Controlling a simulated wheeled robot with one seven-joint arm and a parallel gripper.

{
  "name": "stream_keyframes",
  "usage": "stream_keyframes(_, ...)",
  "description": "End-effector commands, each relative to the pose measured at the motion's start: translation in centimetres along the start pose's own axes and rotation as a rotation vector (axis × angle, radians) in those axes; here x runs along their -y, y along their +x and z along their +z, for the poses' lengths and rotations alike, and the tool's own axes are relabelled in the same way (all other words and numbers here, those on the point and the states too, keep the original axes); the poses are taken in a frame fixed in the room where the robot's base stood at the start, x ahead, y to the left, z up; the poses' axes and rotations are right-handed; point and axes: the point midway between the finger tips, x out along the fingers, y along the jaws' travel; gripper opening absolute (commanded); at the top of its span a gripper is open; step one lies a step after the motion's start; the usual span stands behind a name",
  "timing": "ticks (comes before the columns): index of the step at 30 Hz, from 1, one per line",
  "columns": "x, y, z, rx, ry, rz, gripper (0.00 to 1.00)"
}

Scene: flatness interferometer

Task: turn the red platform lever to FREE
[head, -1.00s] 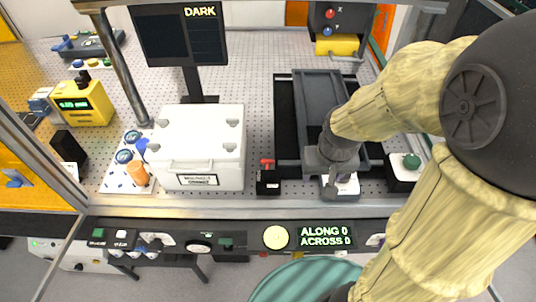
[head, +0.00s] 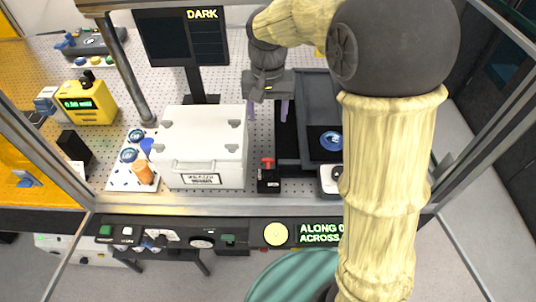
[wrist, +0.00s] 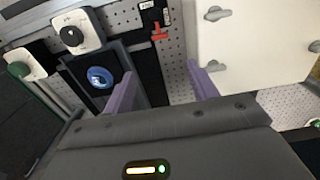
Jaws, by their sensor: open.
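The red platform lever (head: 267,162) stands on a small black block (head: 268,182), right of the white lidded box. In the wrist view the red lever (wrist: 158,31) shows as a small T shape at the top, beside white label plates. My gripper (head: 267,108) is open and empty, above the bench and behind the lever, with its purple fingers pointing down. In the wrist view the two fingers (wrist: 163,88) are wide apart, and the lever lies beyond the gap between them. The wording on the labels is too small to read.
The white box (head: 203,147) stands close left of the lever. A dark platform (head: 318,100) with a blue round piece (head: 331,141) lies to the right. A white unit with a black knob (head: 328,180) stands right of the lever. A metal rail runs in front.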

Motion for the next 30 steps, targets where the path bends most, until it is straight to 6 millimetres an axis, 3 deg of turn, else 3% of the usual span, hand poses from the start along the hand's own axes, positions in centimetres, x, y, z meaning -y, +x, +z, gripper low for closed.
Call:
stream_keyframes(8,0.0,2.5,0.1,0.004,0.0,0.001,0.58)
stream_keyframes(30,-0.1,15.4,0.1,0.005,0.0,0.001,0.58)
